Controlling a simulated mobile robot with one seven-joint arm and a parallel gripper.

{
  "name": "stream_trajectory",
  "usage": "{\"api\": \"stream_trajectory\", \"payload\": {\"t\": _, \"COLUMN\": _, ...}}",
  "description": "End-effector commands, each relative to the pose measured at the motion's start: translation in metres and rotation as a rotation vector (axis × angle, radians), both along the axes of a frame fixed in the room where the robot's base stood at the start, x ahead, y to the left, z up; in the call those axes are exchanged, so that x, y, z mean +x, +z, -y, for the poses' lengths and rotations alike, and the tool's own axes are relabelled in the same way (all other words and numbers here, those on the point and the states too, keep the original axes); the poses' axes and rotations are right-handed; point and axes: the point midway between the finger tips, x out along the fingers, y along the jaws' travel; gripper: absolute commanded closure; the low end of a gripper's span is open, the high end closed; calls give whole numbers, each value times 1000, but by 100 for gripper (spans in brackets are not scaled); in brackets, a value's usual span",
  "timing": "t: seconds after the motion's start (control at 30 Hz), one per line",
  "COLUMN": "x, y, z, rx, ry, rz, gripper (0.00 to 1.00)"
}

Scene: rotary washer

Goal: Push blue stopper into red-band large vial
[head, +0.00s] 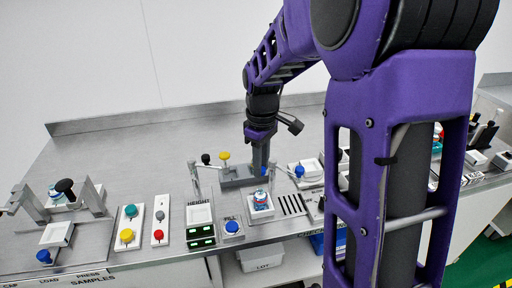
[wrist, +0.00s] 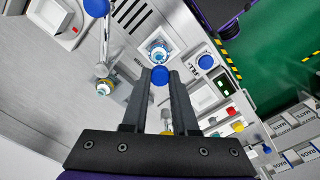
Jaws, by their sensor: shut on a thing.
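My gripper (wrist: 159,76) is shut on the blue stopper (wrist: 160,75), which shows as a round blue end between the fingertips in the wrist view. In the head view my gripper (head: 260,170) points down just above and behind a vial (head: 261,200) with red and blue colouring. That vial stands upright in a white square holder. In the wrist view the vial's top (wrist: 158,52) shows just beyond the stopper, and the two look apart. The vial's band is too small to read closely.
A blue button (head: 232,227) and the height display (head: 200,232) stand left of the vial's holder. A grey block (head: 238,178) with a yellow knob (head: 224,155) stands behind. Open bench lies at the back left.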

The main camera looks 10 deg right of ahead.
Motion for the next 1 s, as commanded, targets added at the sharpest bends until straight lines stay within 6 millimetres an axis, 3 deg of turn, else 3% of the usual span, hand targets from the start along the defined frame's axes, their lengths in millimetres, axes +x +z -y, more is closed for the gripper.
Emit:
{"api": "stream_trajectory", "payload": {"t": 0.13, "x": -1, "y": 6, "z": 0, "rx": 1, "ry": 39, "rz": -1, "gripper": 100}}
{"api": "stream_trajectory", "payload": {"t": 0.37, "x": -1, "y": -2, "z": 0, "rx": 1, "ry": 41, "rz": -1, "gripper": 100}}
{"api": "stream_trajectory", "payload": {"t": 1.0, "x": -1, "y": -52, "z": 0, "rx": 1, "ry": 38, "rz": -1, "gripper": 100}}
